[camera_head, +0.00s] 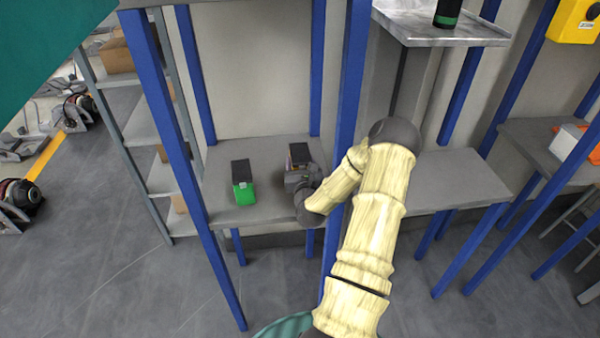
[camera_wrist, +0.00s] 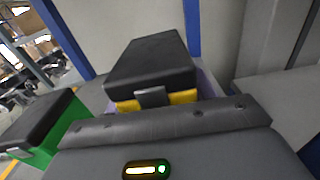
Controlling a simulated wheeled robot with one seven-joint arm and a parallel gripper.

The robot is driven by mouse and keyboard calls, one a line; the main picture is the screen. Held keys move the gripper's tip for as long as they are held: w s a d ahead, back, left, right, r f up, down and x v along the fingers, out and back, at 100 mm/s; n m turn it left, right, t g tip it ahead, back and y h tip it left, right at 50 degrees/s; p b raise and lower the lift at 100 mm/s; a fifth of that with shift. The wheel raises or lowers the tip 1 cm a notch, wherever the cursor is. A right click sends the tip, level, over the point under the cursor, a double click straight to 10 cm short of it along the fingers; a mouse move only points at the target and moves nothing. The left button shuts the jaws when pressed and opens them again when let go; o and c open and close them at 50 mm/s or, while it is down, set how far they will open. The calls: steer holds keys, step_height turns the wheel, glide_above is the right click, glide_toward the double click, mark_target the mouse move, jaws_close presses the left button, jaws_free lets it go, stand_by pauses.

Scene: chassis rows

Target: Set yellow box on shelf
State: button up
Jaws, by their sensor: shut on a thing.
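The yellow box (camera_wrist: 183,97) has a black top and fills the middle of the wrist view. In the head view its dark top (camera_head: 299,152) shows over the grey shelf (camera_head: 265,205), just beyond my gripper (camera_head: 298,176). Most of the box's yellow body is hidden by my gripper. I cannot tell whether its underside touches the shelf.
A green box (camera_head: 244,192) with a black top stands on the shelf to the left. A pale purple thing (camera_wrist: 209,86) shows partly behind the yellow box. Blue posts (camera_head: 345,110) frame the shelf; one stands close to my arm. A grey table (camera_head: 455,180) is at the right.

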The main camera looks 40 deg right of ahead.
steer(key=shift+f+p, duration=0.55)
steer(key=shift+f, duration=1.45)
steer(key=shift+f, duration=0.15)
steer(key=o, duration=1.3)
steer(key=shift+c, duration=0.2)
